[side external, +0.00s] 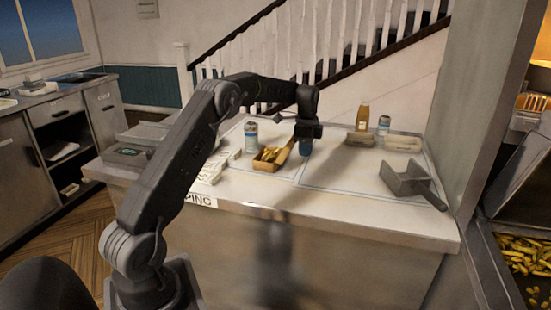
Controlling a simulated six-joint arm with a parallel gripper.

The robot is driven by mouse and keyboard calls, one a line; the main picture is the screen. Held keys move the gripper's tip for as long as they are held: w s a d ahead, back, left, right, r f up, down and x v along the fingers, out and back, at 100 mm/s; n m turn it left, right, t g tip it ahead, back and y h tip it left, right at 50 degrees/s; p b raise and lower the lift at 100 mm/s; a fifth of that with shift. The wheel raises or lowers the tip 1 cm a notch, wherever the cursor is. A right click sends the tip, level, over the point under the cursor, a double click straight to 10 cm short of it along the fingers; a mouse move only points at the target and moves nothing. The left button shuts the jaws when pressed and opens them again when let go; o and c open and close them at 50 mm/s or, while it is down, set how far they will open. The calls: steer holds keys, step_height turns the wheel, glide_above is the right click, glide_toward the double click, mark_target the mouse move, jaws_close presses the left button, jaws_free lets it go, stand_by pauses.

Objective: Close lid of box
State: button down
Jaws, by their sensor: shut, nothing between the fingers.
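A small brown cardboard box (265,164) stands on the white counter, with yellow fries (269,154) showing inside. Its lid (286,152) is open and leans up and out on the right side of the box. My gripper (305,153) points down just right of the lid, low over the counter.
A can (251,136) stands behind the box at left. A sauce bottle (362,118), another can (383,125) and pale trays (402,143) stand at the back right. A grey metal scoop (405,180) lies at right. The counter's front middle (300,201) is clear.

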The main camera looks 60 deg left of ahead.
mark_target(289, 144)
steer(key=shift+s+a, duration=0.1)
steer(key=shift+a, duration=0.05)
steer(key=shift+s+a+r, duration=0.2)
steer(key=shift+s+a, duration=0.75)
steer(key=shift+a, duration=0.05)
steer(key=shift+a, duration=0.1)
steer(key=shift+s+a+r, duration=0.45)
steer(key=shift+s+a, duration=0.25)
steer(key=shift+s, duration=0.05)
steer(key=shift+a+r, duration=0.1)
stand_by(0.5)
steer(key=shift+s+a+r, duration=0.55)
steer(key=shift+s+a, duration=0.05)
steer(key=shift+s, duration=0.05)
steer(key=shift+a, duration=0.1)
